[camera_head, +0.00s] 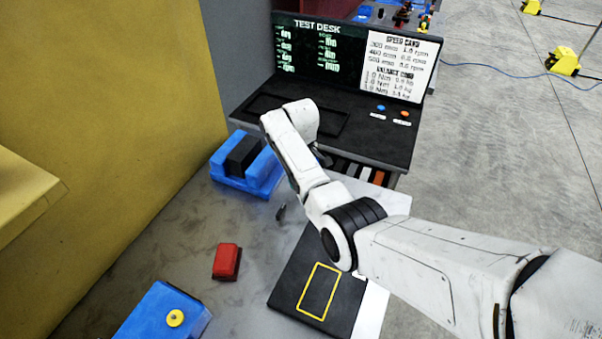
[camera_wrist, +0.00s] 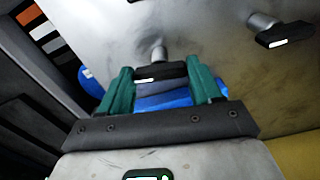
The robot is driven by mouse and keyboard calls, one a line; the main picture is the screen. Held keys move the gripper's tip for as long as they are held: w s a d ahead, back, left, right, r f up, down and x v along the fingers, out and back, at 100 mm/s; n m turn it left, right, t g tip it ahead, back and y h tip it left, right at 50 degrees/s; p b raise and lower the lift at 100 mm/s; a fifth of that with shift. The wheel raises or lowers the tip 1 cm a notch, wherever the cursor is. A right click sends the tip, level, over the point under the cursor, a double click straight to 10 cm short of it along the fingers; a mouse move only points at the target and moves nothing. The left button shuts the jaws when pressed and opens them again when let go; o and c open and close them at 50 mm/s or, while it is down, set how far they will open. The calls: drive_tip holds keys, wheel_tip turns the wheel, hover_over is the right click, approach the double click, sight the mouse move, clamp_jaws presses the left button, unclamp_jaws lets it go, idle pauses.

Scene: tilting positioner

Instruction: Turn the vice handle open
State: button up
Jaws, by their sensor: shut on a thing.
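The blue vice (camera_head: 232,182) stands on the grey table near the yellow wall, with a black block (camera_head: 243,155) between its jaws. In the wrist view my gripper (camera_wrist: 161,85) has its two green fingers on either side of a black bar handle (camera_wrist: 158,72) on a short grey stem, and is shut on it. Blue surfaces (camera_wrist: 165,98) show behind the fingers. In the head view my arm hides the gripper and the held handle. A second black handle (camera_wrist: 284,35) on a grey stem stands apart at upper right in the wrist view.
The test desk (camera_head: 345,120) rises behind. The yellow wall (camera_head: 110,100) borders the left.

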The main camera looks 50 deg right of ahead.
drive_tip(key=shift+n, duration=0.9)
drive_tip(key=shift+r, duration=0.1)
drive_tip(key=o, duration=1.1)
drive_tip(key=shift+c, duration=0.2)
wheel_tip(320, 180, up, 11)
drive_tip(key=b, duration=0.1)
drive_tip(key=shift+b, duration=0.3)
drive_tip(key=shift+f, duration=0.2)
